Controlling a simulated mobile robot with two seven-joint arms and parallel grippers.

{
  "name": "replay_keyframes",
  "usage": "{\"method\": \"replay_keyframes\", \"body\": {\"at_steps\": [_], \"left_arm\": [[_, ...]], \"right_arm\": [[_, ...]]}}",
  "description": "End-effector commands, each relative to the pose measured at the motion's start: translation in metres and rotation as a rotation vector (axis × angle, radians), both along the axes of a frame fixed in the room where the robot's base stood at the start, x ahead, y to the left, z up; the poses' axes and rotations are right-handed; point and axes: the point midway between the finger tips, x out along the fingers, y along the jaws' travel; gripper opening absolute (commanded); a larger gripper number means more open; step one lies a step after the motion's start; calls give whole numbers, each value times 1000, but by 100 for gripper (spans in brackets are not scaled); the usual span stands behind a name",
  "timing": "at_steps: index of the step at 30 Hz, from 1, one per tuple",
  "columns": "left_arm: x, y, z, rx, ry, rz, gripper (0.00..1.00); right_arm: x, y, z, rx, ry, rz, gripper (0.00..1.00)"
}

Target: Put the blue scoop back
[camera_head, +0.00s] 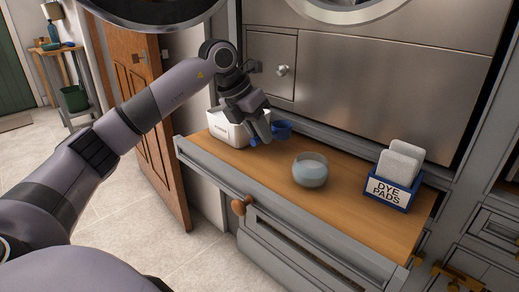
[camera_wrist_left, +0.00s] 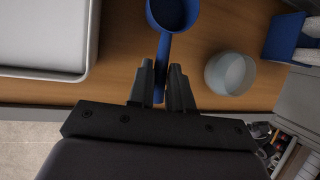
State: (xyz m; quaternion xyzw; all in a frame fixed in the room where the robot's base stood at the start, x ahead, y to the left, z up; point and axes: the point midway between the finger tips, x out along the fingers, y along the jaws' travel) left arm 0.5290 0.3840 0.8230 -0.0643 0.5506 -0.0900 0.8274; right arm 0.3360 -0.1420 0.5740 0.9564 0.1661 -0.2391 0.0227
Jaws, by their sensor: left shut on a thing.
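The blue scoop (camera_head: 282,129) is at the back left of the wooden bench top, beside the white box (camera_head: 226,128). In the left wrist view the scoop's round cup (camera_wrist_left: 173,14) points away from me and its straight handle runs between my fingertips. My left gripper (camera_wrist_left: 168,85) is shut on that handle; it also shows in the head view (camera_head: 262,132), where it hides part of the scoop. I cannot tell whether the scoop touches the wood. The white box also shows at the left of the wrist view (camera_wrist_left: 88,40). My right gripper is out of view.
A glass bowl (camera_head: 310,170) stands right of the scoop. A blue holder labelled DYE PADS (camera_head: 388,191) with pale pads (camera_head: 401,163) is at the right. The wooden bench top (camera_head: 352,205) is clear around them. A steel panel (camera_head: 380,90) rises behind.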

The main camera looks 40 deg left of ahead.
Motion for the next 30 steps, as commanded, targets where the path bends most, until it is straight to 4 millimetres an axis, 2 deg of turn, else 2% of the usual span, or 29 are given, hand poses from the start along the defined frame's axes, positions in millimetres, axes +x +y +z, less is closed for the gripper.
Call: {"method": "replay_keyframes", "body": {"at_steps": [3,7,18,19,21,30], "left_arm": [[-1,0,-21,1,4,0,0],[-1,0,-38,1,3,1,0],[0,0,-41,0,1,0,0],[0,0,-40,0,1,0,26],[0,0,-40,0,1,0,45],[0,0,-39,0,1,0,45]], "right_arm": [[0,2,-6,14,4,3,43],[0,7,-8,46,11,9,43],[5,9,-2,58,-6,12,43],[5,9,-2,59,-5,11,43],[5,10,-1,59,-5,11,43],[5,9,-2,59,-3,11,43]]}}
